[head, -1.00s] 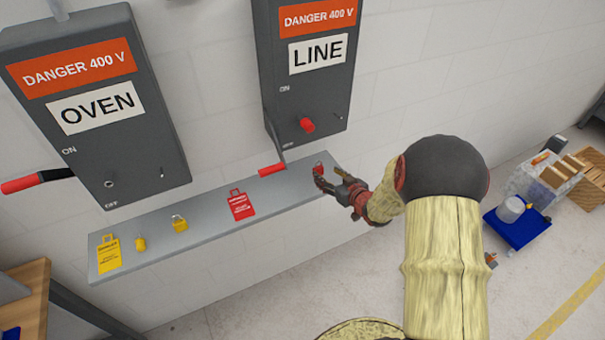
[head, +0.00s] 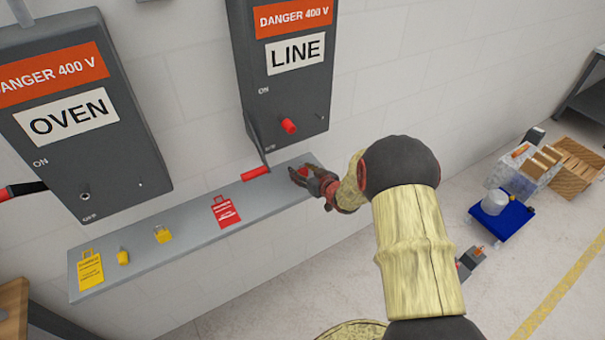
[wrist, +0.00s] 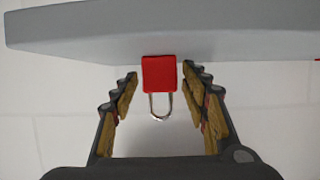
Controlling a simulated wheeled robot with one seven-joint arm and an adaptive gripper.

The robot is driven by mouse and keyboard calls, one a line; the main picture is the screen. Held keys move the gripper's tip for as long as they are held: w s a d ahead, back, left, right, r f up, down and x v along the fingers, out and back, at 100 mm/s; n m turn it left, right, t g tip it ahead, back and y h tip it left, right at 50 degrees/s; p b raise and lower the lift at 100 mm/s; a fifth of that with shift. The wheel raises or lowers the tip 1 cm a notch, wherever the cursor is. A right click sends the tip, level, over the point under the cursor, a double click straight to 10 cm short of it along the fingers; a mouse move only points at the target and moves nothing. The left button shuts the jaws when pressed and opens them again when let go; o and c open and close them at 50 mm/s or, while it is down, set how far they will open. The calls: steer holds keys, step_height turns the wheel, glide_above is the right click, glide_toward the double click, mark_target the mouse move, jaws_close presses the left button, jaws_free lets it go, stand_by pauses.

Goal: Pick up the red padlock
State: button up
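The red padlock (wrist: 159,74) shows in the wrist view with its body at the edge of the grey shelf and its silver shackle pointing down in the picture. My gripper (wrist: 158,82) is open, with one finger on each side of the padlock and a visible gap on both sides. In the head view my gripper (head: 299,176) is at the right end of the shelf (head: 180,227), and the red padlock (head: 304,171) is partly hidden by the fingers.
A red tag (head: 225,211), a yellow padlock (head: 162,234), another yellow item (head: 123,256) and a yellow tag (head: 90,271) lie on the shelf. The LINE box (head: 290,80) and OVEN box (head: 75,120) are on the wall above it.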

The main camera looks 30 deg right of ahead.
steer(key=c, duration=1)
jaws_close()
steer(key=shift+r, duration=0.1)
steer(key=shift+r, duration=0.5)
step_height(320, 180, up, 3)
steer(key=shift+s+f+p, duration=0.1)
steer(key=shift+f+p, duration=0.1)
steer(key=shift+p, duration=0.45)
steer(key=w+r+p+v, duration=0.1)
steer(key=r+p+v, duration=0.2)
steer(key=v, duration=1.3)
